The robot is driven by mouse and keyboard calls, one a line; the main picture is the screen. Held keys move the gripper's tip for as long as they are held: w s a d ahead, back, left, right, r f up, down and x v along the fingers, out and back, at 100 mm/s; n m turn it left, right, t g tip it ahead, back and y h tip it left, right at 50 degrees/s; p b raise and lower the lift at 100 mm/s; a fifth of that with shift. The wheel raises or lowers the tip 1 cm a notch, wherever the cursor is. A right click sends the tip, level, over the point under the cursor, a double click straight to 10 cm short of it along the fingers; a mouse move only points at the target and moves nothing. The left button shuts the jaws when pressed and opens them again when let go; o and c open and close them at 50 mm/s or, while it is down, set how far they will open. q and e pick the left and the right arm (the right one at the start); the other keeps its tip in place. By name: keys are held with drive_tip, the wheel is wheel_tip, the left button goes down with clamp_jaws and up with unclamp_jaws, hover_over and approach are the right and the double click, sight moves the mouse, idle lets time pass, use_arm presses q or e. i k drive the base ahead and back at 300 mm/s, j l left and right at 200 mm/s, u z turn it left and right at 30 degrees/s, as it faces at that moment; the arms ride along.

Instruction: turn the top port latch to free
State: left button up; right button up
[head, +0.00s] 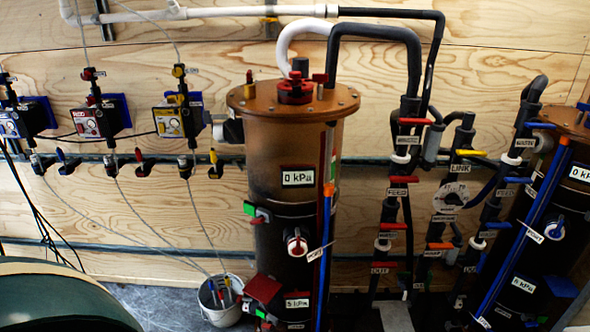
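A tall dark filter tank (285,240) with a copper-coloured round lid (262,104) stands at the centre. A red port fitting (295,90) with a dark middle sits on top of the lid. A small red piece (320,78) stands beside it, at the foot of the black hose; I cannot tell whether this is the latch or how it is turned. Neither of my grippers is in view.
A white hose and a black hose (385,33) arch over the lid. A valve rack (400,200) and a second tank (545,230) stand at right. Several dosing units (180,115) hang at left. A white bucket (222,314) stands on the floor.

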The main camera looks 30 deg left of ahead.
sight(208, 119)
drive_tip(key=u, duration=1)
drive_tip(key=i+j+z, duration=0.15)
drive_tip(key=j, duration=0.7)
drive_tip(key=i+j+z, duration=0.15)
drive_tip(key=j, duration=0.7)
drive_tip(key=j+z, duration=0.2)
drive_tip(key=j, duration=0.65)
